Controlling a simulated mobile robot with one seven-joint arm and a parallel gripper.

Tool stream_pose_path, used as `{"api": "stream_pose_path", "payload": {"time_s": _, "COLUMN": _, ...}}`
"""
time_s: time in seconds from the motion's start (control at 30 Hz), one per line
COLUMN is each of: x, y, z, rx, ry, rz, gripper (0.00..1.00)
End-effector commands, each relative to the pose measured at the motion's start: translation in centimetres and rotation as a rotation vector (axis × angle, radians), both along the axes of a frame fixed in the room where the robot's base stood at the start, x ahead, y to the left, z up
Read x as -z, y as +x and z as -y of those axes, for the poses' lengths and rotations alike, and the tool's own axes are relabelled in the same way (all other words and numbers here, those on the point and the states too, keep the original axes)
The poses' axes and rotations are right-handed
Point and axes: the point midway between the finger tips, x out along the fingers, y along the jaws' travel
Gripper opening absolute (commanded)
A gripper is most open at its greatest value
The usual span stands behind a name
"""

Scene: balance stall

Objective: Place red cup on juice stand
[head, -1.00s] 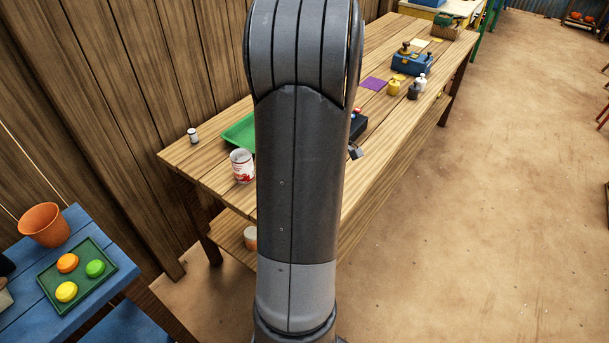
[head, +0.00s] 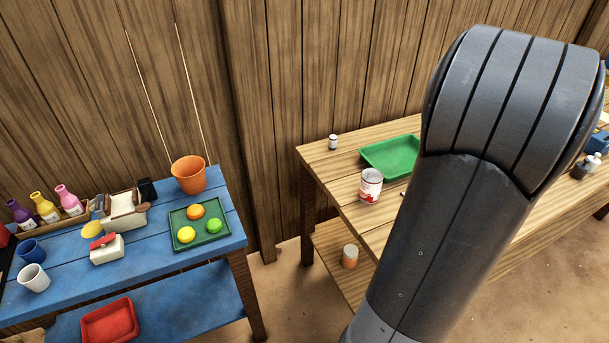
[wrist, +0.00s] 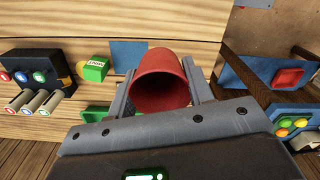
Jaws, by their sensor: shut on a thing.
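The red cup (wrist: 160,82) is in the wrist view, its open mouth turned to the camera. My gripper (wrist: 160,88) is shut on it, with one finger on each side of the cup. In the head view the cup and gripper do not show; only my arm does. The blue table (head: 160,262), which looks like the juice stand, is at the left of the head view. It bears purple, yellow and pink bottles (head: 44,206), a blue cup (head: 32,250), a white cup (head: 34,278), an orange pot (head: 188,174) and a green tray (head: 204,238) of round fruits.
A red tray (head: 109,321) lies on the blue table's lower shelf. To the right, a wooden table (head: 330,165) bears a green tray (head: 390,156) and a white-and-red can (head: 370,186). A floor gap separates the tables. The blue tabletop's front middle has bare boards.

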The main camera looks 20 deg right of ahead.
Motion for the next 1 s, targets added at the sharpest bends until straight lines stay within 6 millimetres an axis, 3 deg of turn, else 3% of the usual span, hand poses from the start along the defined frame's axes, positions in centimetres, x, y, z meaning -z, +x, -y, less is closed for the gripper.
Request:
{"api": "stream_pose_path", "payload": {"time_s": 0.27, "x": -0.4, "y": 7.9, "z": -2.1, "rx": -0.16, "ry": -0.005, "rz": -0.005, "gripper": 0.25}}
{"api": "stream_pose_path", "payload": {"time_s": 0.47, "x": -0.6, "y": 16.1, "z": -6.0, "rx": -0.329, "ry": -0.011, "rz": -0.011, "gripper": 0.25}}
{"api": "stream_pose_path", "payload": {"time_s": 0.77, "x": -0.8, "y": 27.3, "z": -15.3, "rx": -0.585, "ry": -0.015, "rz": -0.014, "gripper": 0.25}}
{"api": "stream_pose_path", "payload": {"time_s": 1.0, "x": -0.9, "y": 34.4, "z": -25.2, "rx": -0.789, "ry": -0.017, "rz": -0.014, "gripper": 0.25}}
